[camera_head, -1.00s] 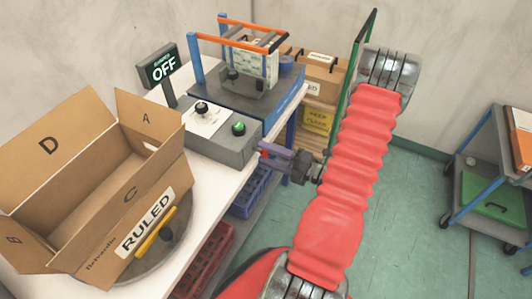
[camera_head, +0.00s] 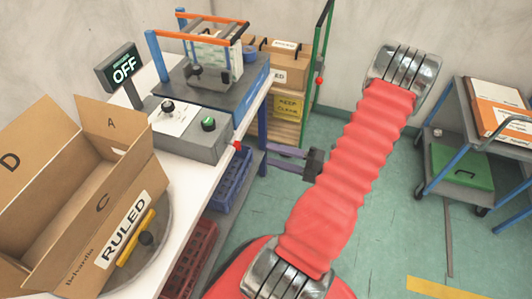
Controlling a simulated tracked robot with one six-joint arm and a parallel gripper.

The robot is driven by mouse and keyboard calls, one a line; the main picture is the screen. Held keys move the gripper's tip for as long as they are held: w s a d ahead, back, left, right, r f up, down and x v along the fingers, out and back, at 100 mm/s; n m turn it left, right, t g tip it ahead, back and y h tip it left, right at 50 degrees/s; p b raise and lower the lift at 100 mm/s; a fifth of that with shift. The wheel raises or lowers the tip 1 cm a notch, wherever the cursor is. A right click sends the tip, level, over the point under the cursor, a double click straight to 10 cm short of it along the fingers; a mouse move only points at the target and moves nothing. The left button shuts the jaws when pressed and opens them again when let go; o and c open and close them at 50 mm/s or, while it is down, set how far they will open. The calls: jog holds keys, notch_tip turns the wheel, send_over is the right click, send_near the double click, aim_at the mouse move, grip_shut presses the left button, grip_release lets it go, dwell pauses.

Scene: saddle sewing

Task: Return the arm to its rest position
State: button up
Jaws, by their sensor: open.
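My arm, in a red bellows sleeve with metal joints, fills the middle and right of the view. My gripper (camera_head: 272,158) projects from behind the sleeve and points left. Its two purple-grey fingers are apart with nothing visible between them. It appears over the floor just right of the workbench (camera_head: 205,208). In the picture there is a gap between it and the grey control box (camera_head: 190,140).
An open cardboard box (camera_head: 95,190) marked RULED stands on a round turntable at left. An OFF display (camera_head: 124,69) and a blue-based fixture (camera_head: 215,95) are behind. Shelved cartons (camera_head: 286,66) stand at the back. A blue-framed cart (camera_head: 470,135) is at right. Green floor between is clear.

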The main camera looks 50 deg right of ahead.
jog(key=shift+s+d, duration=0.1)
jog(key=shift+s, duration=0.3)
dwell(0.5)
